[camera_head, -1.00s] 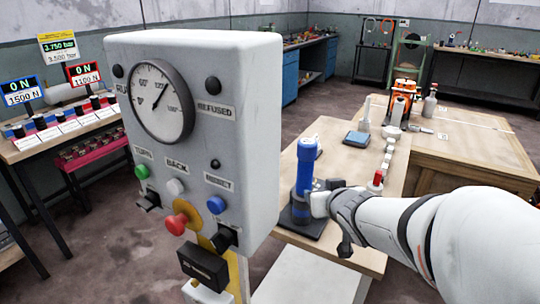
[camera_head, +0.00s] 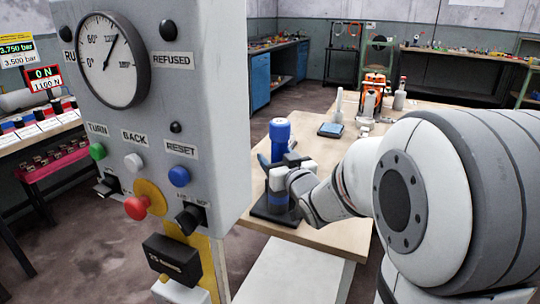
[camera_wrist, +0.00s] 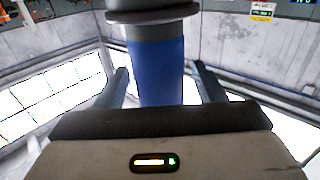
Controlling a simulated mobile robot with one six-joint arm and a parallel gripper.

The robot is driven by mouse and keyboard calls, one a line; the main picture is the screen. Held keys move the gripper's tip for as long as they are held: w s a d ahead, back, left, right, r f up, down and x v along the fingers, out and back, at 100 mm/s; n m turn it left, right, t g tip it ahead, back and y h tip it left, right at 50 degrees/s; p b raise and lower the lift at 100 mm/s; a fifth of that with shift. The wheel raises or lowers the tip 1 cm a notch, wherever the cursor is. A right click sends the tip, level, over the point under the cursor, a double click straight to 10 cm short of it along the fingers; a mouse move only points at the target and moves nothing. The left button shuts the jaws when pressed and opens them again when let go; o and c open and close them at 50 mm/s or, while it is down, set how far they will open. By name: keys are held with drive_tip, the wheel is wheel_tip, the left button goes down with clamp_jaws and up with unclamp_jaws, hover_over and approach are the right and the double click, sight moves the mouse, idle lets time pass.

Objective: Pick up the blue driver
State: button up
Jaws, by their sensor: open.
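The blue driver (camera_head: 279,132) stands upright on a dark base plate (camera_head: 262,208) on the wooden table in the head view. My gripper (camera_head: 280,161) is at its upper body, and my wrist hides part of its lower length. In the wrist view the driver's blue body (camera_wrist: 157,75) stands between the two fingers of my gripper (camera_wrist: 163,82), with a gap on each side. A grey collar (camera_wrist: 150,14) crosses the driver at the top of that view. The fingers are open, and I see no grip on the driver.
A grey control panel (camera_head: 215,100) with a gauge and buttons stands close on the left. A blue-topped box (camera_head: 331,130) and an orange device (camera_head: 372,95) are farther back.

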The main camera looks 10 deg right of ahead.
drive_tip(key=shift+w+a, duration=0.1)
drive_tip(key=shift+w, duration=0.45)
drive_tip(key=c, duration=1.2)
drive_tip(key=shift+r, duration=0.1)
